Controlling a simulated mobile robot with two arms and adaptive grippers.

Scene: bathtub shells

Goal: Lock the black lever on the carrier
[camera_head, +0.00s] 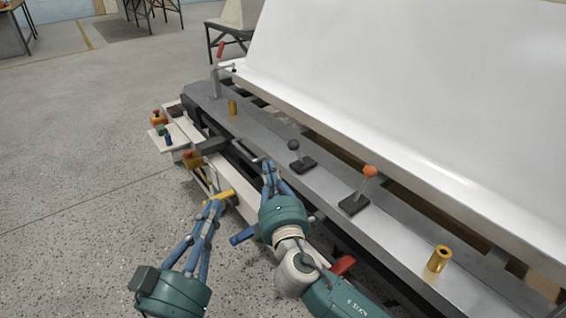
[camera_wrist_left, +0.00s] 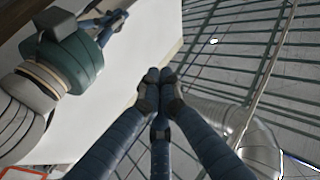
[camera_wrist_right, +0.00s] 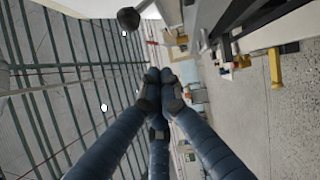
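The black lever (camera_head: 293,146) has a round black knob on a thin metal rod and a dark base plate. It stands on the grey metal rail of the carrier (camera_head: 240,128). Its dark knob (camera_wrist_right: 128,18) also shows at the top of the right wrist view. My right gripper (camera_head: 268,165) is just left of the lever, apart from it. Its fingertips meet in the right wrist view (camera_wrist_right: 160,75), with nothing between them. My left gripper (camera_head: 215,206) is lower left, near a yellow part. Its fingertips meet in the left wrist view (camera_wrist_left: 160,76), also empty.
An orange-knobbed lever (camera_head: 369,172) stands on the rail to the right. Brass cylinders stand at the rail's far end (camera_head: 232,107) and near end (camera_head: 439,258). A large white tub shell (camera_head: 420,90) rises behind. A red-handled clamp (camera_head: 220,52) is at the far end. Open floor lies left.

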